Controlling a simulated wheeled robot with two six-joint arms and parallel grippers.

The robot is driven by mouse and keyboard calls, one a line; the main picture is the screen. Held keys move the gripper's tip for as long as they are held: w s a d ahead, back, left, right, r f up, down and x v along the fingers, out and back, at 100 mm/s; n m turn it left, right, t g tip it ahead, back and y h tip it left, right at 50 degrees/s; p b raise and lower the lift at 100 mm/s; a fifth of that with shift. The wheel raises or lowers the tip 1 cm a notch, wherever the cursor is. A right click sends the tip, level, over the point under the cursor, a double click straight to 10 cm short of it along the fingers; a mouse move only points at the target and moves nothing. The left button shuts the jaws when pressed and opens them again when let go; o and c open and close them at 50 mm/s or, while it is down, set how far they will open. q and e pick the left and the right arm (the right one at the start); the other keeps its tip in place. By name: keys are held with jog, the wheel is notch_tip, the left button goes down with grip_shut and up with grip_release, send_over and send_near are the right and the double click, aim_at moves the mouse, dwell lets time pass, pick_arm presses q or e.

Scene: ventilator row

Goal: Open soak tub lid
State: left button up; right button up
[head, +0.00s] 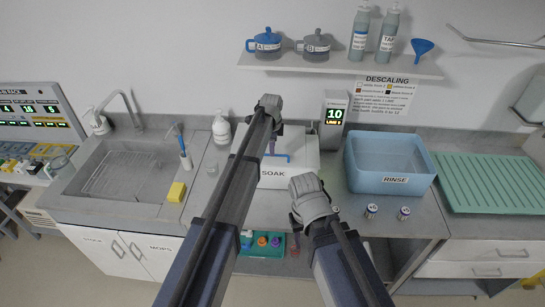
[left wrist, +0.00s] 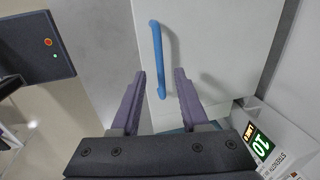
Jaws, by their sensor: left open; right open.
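The soak tub (head: 274,174) is a white box labelled SOAK on the counter, partly hidden behind my left arm. Its white lid (head: 305,143) appears to lie flat on top. A blue bar handle (head: 280,156) is on the lid. In the left wrist view the lid (left wrist: 215,40) fills the upper middle, with the handle (left wrist: 157,50) running lengthwise. My left gripper (left wrist: 160,75) is open above the lid, with the handle's near end showing between its fingertips. My right arm is to the right, in front of the tub; its fingers are not visible.
Two small cups (head: 372,210) are in front. A sink (head: 120,170) with a yellow sponge (head: 177,192) is at left. A shelf (head: 340,64) hangs above.

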pick_arm(q)
jog(key=shift+w+f+b, duration=0.15)
jog(key=shift+f+b, duration=0.35)
jog(key=shift+f, duration=0.3)
jog(key=shift+w+f+b, duration=0.15)
jog(key=shift+f+b, duration=0.35)
jog(key=shift+f, duration=0.25)
pick_arm(e)
notch_tip(320, 180, down, 3)
pick_arm(q)
jog(key=shift+c, duration=0.3)
grip_shut()
